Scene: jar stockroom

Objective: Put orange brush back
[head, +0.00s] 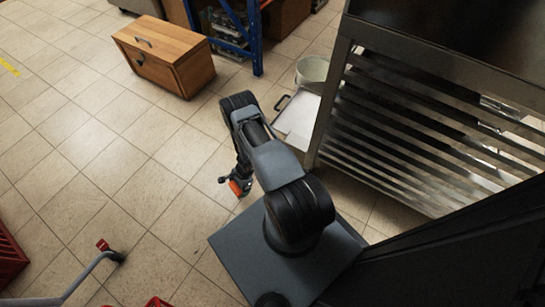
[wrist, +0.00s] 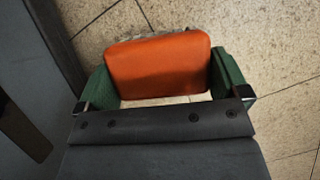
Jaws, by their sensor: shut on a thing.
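My gripper (wrist: 160,85) is shut on the orange brush (wrist: 158,64), which sits between its two green fingers in the wrist view. The face I see is a smooth orange block with rounded corners; a thin greyish strip shows along its far edge. In the head view the orange brush (head: 236,187) is a small orange patch at the end of my arm, partly hidden by the gripper (head: 240,186). It is over the tiled floor, just beyond my base. I cannot tell its exact height above the floor.
A wooden box (head: 163,56) stands on the floor at upper left, with a blue-framed rack (head: 256,40) behind. A pale bucket (head: 312,69) and a white dustpan-like thing (head: 297,121) stand by the slatted metal shelving (head: 420,130). Red crates (head: 8,258) are lower left. Left floor is mostly free.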

